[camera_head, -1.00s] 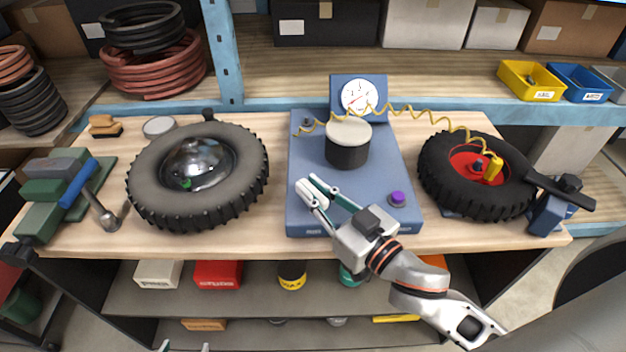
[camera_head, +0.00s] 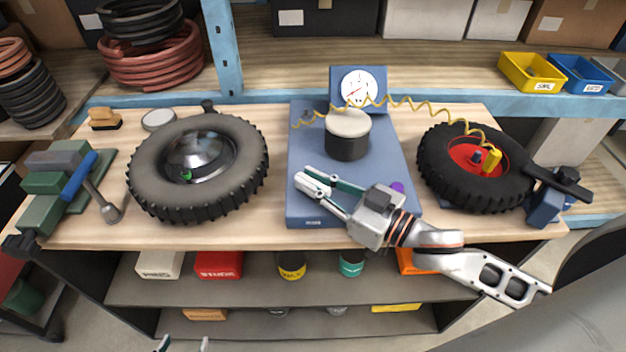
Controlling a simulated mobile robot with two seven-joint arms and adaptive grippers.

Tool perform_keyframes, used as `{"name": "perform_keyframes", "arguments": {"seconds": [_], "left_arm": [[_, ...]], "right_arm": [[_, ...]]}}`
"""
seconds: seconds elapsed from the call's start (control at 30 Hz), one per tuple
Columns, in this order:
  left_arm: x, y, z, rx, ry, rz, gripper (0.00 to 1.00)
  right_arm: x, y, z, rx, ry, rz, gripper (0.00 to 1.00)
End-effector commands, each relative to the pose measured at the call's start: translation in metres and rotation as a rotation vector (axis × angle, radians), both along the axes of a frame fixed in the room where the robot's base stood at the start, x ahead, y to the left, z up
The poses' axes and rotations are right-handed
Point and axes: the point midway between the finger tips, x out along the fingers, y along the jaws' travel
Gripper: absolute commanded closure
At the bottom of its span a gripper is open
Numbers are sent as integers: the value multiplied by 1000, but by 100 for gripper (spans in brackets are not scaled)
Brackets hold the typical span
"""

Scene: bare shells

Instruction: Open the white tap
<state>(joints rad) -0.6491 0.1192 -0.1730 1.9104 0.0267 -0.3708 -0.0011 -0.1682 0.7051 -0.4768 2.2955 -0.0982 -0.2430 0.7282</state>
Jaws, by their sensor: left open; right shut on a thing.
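My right gripper (camera_head: 313,182) reaches over the blue panel (camera_head: 306,210) on the bench and is shut at its front left corner. The white tap there is mostly hidden by the fingers, and its pale colour is hard to tell from the pale fingertips. How far the tap is turned cannot be seen. A purple knob (camera_head: 397,187) shows partly behind the gripper, near the panel's right side. A dark knob (camera_head: 306,120) is at the panel's back left corner. My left gripper (camera_head: 183,345) shows only its open fingertips at the bottom edge.
A black drum with a pale top (camera_head: 347,135) stands on the panel, with a gauge (camera_head: 359,87) behind. Tyres lie on the left (camera_head: 147,181) and right (camera_head: 438,176). A yellow coiled hose (camera_head: 425,111) runs to the right wheel. A hammer (camera_head: 101,199) lies far left.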

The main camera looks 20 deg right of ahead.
Motion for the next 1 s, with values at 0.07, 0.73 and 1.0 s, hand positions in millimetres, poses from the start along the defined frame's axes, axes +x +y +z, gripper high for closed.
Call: {"name": "perform_keyframes", "arguments": {"seconds": [0.07,0.73,1.0], "left_arm": [[0,1,0,3,-1,-2,44],[-4,1,-3,2,9,2,44],[-4,1,-2,2,7,1,44]], "right_arm": [[0,0,1,1,0,1,81],[-18,-13,-2,-1,4,-1,69],[-48,-35,-1,-2,4,0,69]]}}
